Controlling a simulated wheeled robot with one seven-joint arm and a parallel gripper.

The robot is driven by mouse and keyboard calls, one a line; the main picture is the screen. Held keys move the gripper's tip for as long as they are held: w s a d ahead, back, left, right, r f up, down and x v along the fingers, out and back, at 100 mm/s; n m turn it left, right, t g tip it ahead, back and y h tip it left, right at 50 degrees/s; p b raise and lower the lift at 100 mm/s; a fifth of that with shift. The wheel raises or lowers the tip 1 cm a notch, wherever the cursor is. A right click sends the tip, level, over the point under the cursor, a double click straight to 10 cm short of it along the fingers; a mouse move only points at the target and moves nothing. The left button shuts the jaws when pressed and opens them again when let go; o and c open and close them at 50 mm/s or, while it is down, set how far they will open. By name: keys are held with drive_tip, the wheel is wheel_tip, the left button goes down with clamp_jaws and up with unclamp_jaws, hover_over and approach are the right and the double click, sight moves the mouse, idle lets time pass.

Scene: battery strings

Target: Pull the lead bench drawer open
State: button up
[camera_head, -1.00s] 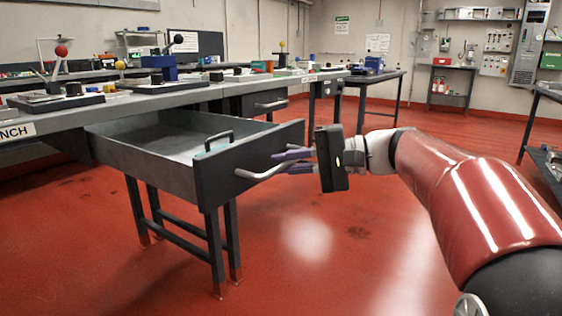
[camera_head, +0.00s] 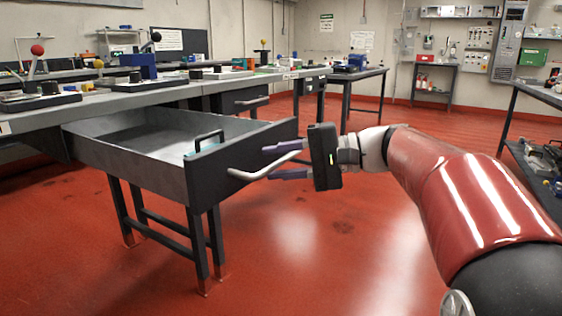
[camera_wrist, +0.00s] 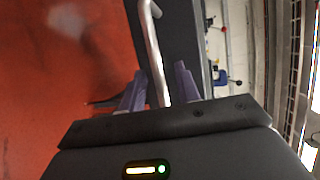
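The grey bench drawer (camera_head: 130,164) is pulled far out from under the long bench at the left of the head view. Its dark front panel (camera_head: 240,158) carries a pale bar handle (camera_head: 262,168). My gripper (camera_head: 287,160) is at this handle, with its purple fingers spread, one on each side of the bar. In the wrist view the handle bar (camera_wrist: 154,45) runs between the two fingers (camera_wrist: 159,90), with a gap visible at least on one side.
The long bench (camera_head: 150,98) holds several devices, some with ball-topped levers. A second drawer (camera_head: 245,103) farther along is shut. A dark table (camera_head: 360,75) stands beyond. Another bench (camera_head: 535,170) is at the right edge. The red floor between is clear.

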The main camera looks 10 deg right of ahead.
drive_tip(key=p+v, duration=0.1)
drive_tip(key=v, duration=0.6)
drive_tip(key=shift+d, duration=0.4)
drive_tip(key=shift+s+r, duration=0.1)
drive_tip(key=s+a+f+g+h+p, duration=0.1)
drive_tip(key=s+a+f+h+p, duration=0.2)
drive_tip(key=s+f+h, duration=0.15)
drive_tip(key=s+a+f+h+p, duration=0.2)
drive_tip(key=s+f+h+p, duration=0.1)
drive_tip(key=s, duration=0.3)
drive_tip(key=s+d+f+n+t+h+p, duration=0.2)
drive_tip(key=s+d+f+n+h+p, duration=0.1)
drive_tip(key=s+h, duration=0.5)
wheel_tip(320, 180, down, 3)
drive_tip(key=d+p, duration=0.1)
drive_tip(key=d, duration=0.2)
drive_tip(key=shift+s+n, duration=0.3)
drive_tip(key=shift+n, duration=0.1)
